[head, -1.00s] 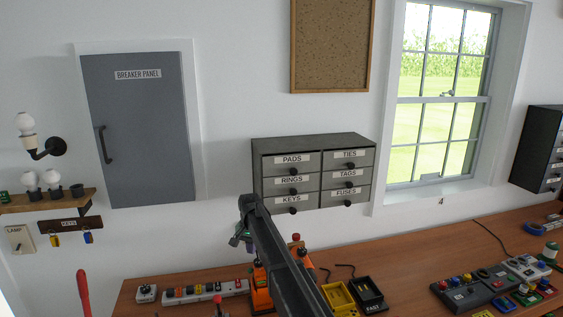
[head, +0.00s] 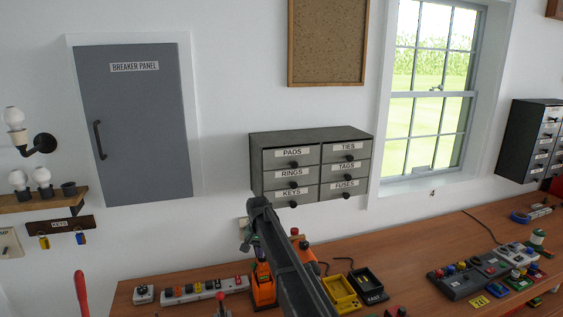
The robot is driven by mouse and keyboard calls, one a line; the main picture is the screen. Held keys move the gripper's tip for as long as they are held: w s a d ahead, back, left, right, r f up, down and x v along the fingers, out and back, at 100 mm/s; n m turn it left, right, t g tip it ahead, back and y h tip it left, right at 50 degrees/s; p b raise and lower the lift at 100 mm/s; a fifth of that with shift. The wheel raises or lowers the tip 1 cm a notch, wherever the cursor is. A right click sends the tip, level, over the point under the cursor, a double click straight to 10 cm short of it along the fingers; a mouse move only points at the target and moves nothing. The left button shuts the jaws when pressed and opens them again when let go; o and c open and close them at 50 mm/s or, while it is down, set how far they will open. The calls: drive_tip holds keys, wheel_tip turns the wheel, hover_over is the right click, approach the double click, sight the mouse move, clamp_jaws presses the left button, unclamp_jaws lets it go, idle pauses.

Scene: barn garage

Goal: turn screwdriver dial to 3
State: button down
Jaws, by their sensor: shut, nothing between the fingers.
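An orange power tool (head: 263,287), which looks like the screwdriver, stands on the wooden bench. My arm hides part of it, and I cannot make out its dial or any numbers. More orange (head: 305,252) with a dark red knob shows just right of my arm; I cannot tell whether it is the same tool. My gripper (head: 246,243) is shut and empty, pointing down just above and left of the orange tool in the picture. I cannot tell whether it touches the tool.
A power strip (head: 205,289) lies left of the tool. Yellow (head: 341,293) and black (head: 368,287) chargers stand to its right. A grey drawer cabinet (head: 311,138) hangs behind.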

drive_tip(key=f, duration=0.1)
drive_tip(key=f+b, duration=0.2)
drive_tip(key=shift+s+d, duration=0.35)
drive_tip(key=shift+w+a+b, duration=0.2)
drive_tip(key=shift+w+b, duration=0.15)
drive_tip(key=shift+w, duration=0.15)
idle(0.9)
drive_tip(key=shift+a, duration=0.2)
drive_tip(key=shift+w+a, duration=0.1)
drive_tip(key=shift+a, duration=0.5)
drive_tip(key=shift+a, duration=0.1)
drive_tip(key=shift+w+a, duration=0.15)
drive_tip(key=shift+a, duration=0.25)
